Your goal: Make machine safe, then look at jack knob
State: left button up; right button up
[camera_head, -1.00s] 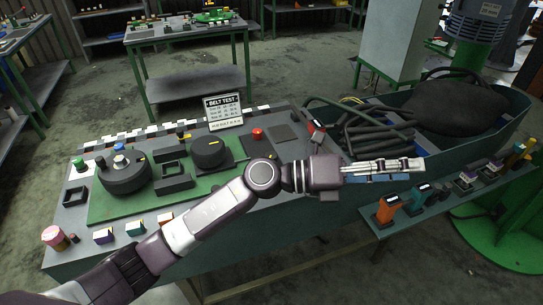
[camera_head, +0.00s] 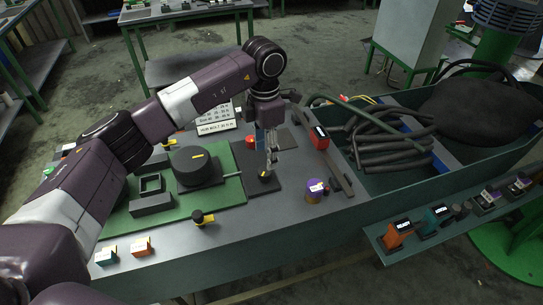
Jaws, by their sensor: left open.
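My left gripper (camera_head: 270,165) points down over the dark square plate (camera_head: 287,140) area of the workbench. It is open, with its slim fingers close above a small dark knob (camera_head: 264,176); I cannot tell whether they touch it. A large round black dial (camera_head: 193,168) with a yellow mark sits on the green board (camera_head: 222,193). A black knob with a yellow mark (camera_head: 203,218) stands near the front edge. No readable label shows which one is the jack knob. My right gripper is out of view.
The belt test sign (camera_head: 215,128) is partly behind my left arm. A green bin (camera_head: 420,180) holds black hoses. A side shelf (camera_head: 440,238) carries small labelled devices.

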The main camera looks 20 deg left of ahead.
aim_at(265, 171)
pick_arm(q)
jog(key=shift+s+f, duration=0.2)
jog(key=f, duration=0.1)
jog(key=s+f+p, duration=0.1)
jog(key=f, duration=0.1)
jog(key=f+p, duration=0.1)
jog(key=shift+s+f, duration=0.15)
jog(key=shift+s, duration=0.25)
jog(key=shift+w+f+p, duration=0.15)
jog(key=shift+w+f, duration=0.05)
jog(key=shift+f, duration=0.3)
jog(key=shift+w+f+p, duration=0.15)
jog(key=shift+f, duration=0.3)
jog(key=c, duration=0.9)
jog(key=shift+c, duration=1.3)
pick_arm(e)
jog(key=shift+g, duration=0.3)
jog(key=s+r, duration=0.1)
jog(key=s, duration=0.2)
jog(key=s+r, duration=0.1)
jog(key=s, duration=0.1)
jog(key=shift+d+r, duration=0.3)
